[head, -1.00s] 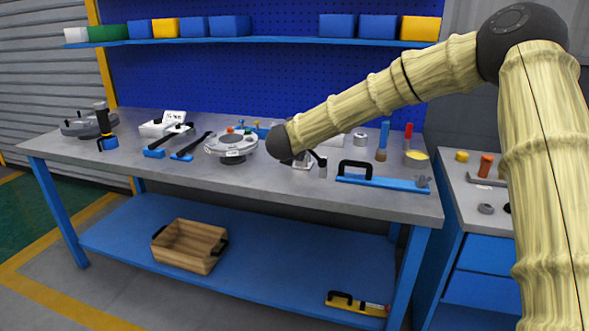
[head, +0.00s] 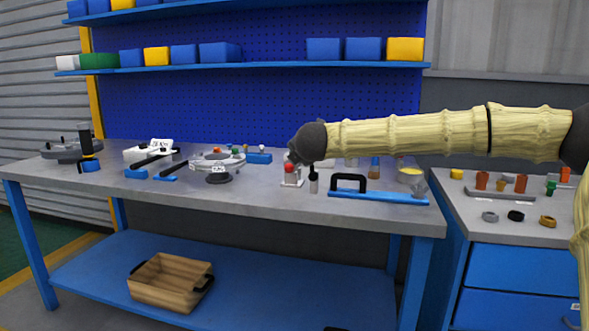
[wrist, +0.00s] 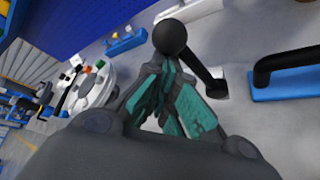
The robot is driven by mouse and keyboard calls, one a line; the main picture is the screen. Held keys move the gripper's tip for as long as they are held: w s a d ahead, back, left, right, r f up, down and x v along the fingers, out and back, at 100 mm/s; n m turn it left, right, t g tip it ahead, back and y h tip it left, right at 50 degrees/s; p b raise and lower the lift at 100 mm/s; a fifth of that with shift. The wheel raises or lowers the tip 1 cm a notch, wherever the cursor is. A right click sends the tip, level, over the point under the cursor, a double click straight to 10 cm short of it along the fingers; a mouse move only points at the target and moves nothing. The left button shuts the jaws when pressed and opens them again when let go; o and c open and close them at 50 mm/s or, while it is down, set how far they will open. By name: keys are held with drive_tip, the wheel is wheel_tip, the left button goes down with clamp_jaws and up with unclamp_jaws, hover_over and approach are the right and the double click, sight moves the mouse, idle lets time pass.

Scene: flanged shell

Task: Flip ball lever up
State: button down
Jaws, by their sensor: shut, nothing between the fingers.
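A lever with a dark ball (wrist: 170,37) on its end shows in the wrist view. Its black rod (wrist: 200,72) slants down right from the ball to a small pale base. My gripper (wrist: 172,80), with teal finger pads, is shut and empty. Its tips are close to the ball, which appears just past them; I cannot tell whether they touch. My dark wrist partly hides this spot.
A blue base with a black handle (head: 348,184) lies right of the fixture; its handle also shows in the wrist view (wrist: 290,62). A round grey device (head: 217,161) stands to the left. The bench front (head: 240,195) is mostly clear. A side bench (head: 500,200) holds small parts.

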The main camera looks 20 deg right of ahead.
drive_tip(key=shift+s+d+r+m+b, duration=0.3)
drive_tip(key=shift+s+d+b, duration=0.3)
drive_tip(key=shift+b, duration=0.6)
drive_tip(key=shift+w+d, duration=0.1)
drive_tip(key=shift+d, duration=0.05)
